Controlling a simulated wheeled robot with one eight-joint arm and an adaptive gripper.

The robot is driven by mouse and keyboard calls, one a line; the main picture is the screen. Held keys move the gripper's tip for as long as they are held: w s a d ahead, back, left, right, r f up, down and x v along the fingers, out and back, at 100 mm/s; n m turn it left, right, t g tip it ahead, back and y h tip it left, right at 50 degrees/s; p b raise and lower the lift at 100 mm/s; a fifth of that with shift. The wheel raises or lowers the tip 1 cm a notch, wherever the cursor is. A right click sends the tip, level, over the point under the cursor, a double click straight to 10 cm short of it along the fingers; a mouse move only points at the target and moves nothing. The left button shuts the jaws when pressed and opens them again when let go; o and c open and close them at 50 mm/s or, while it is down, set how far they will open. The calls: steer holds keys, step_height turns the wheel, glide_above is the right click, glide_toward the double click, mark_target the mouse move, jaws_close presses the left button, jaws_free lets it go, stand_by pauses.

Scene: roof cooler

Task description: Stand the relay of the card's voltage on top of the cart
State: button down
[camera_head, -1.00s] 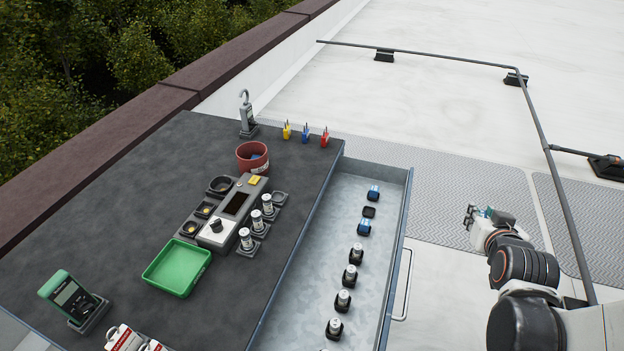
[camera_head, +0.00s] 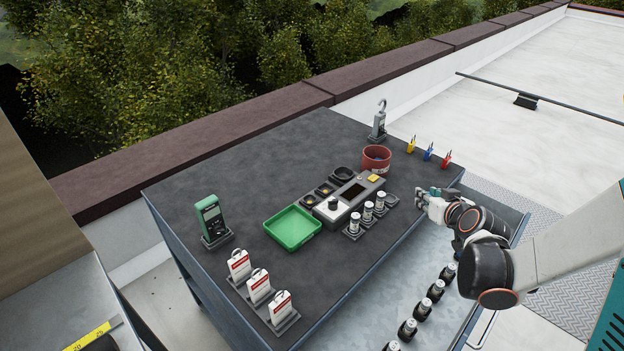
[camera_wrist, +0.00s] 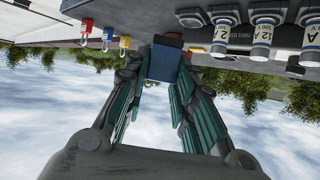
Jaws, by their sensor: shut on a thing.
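My gripper (camera_head: 424,197) is over the right edge of the dark cart top (camera_head: 270,165), by the open drawer. In the wrist view, the two fingers of the gripper (camera_wrist: 160,75) are shut on a small blue block, which looks like a relay (camera_wrist: 165,62). Its markings cannot be read, and the gripper mostly hides it in the head view. I cannot make out a card showing a voltage.
The cart top holds a green tray (camera_head: 292,228), a grey device (camera_head: 348,199), white-capped cylinders (camera_head: 368,211), a red pot (camera_head: 376,159), a green meter (camera_head: 209,216) and white tags (camera_head: 259,286). Several cylinders (camera_head: 437,290) stand in the drawer. The back left of the top is clear.

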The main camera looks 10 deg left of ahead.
steer(key=w+r+n+g+y+p, duration=0.1)
steer(key=w+r+n+g+y, duration=0.25)
steer(key=w+r+n, duration=0.35)
steer(key=w+r+n+g+y+p, duration=0.15)
steer(key=w+r+y, duration=0.25)
steer(key=w, duration=0.6)
steer(key=shift+n, duration=0.25)
steer(key=f+b, duration=0.2)
steer(key=f, duration=0.4)
steer(key=f+b, duration=0.2)
steer(key=f, duration=0.5)
steer(key=f+b, duration=0.2)
steer(key=f, duration=0.5)
steer(key=shift+s+a+b, duration=0.2)
steer(key=shift+s+b, duration=0.05)
steer(key=shift+b, duration=0.15)
steer(key=shift+f, duration=0.1)
steer(key=c, duration=1.3)
jaws_free()
